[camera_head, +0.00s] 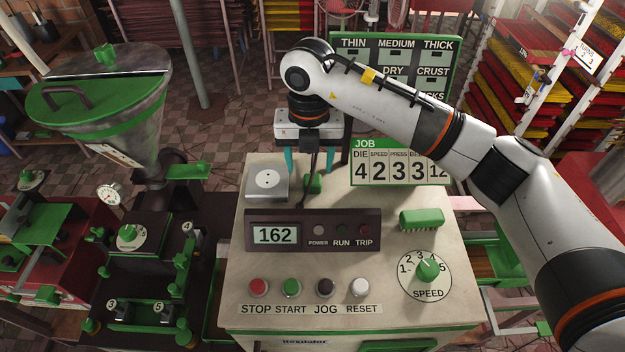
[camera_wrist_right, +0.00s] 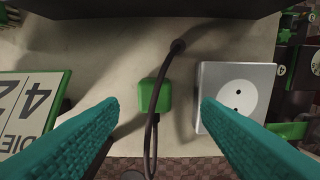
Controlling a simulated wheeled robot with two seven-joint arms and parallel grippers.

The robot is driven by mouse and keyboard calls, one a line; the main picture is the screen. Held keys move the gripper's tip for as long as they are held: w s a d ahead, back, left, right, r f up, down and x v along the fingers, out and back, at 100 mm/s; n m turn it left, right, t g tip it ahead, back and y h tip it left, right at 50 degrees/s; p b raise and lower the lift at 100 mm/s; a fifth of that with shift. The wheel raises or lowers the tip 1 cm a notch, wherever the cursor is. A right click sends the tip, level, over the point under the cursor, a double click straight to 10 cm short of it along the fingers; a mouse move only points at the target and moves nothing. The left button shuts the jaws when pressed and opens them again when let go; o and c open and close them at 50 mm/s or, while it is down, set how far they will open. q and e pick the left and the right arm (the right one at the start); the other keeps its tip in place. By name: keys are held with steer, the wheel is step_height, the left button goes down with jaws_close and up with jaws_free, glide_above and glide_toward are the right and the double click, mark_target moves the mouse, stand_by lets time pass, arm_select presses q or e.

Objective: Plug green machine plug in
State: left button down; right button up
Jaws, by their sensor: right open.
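The green plug (camera_head: 313,183) lies on the cream machine top, just right of the grey socket box (camera_head: 267,197). In the right wrist view the plug (camera_wrist_right: 163,97) is a green block, with a dark cable crossing in front of it. The socket (camera_wrist_right: 237,95) there shows a round white face with two empty holes. My right gripper (camera_head: 310,161) is open above the plug. Its teal fingers (camera_wrist_right: 160,104) are spread on either side of the plug, with nothing held; the right finger overlaps the socket box's edge in that view. My left gripper is out of view.
The control panel (camera_head: 312,232) reading 162 stands in front of the plug and socket. A JOB card (camera_head: 400,163) stands to the right, and a green-handled brush (camera_head: 421,219) lies nearer. A hopper machine (camera_head: 100,115) stands left. Buttons and a speed dial (camera_head: 427,270) occupy the front.

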mark_target(313, 179)
steer(key=shift+d+f+p, duration=0.1)
steer(key=shift+f+p, duration=0.1)
steer(key=shift+p, duration=0.2)
steer(key=f+p, duration=0.1)
steer(key=f, duration=0.2)
steer(key=f+p, duration=0.1)
steer(key=shift+d+f+p, duration=0.15)
steer(key=shift+d+p, duration=0.1)
steer(key=shift+p, duration=0.05)
steer(key=shift+f, duration=0.2)
steer(key=shift+a, duration=0.1)
steer(key=shift+c, duration=0.6)
steer(key=c, duration=0.9)
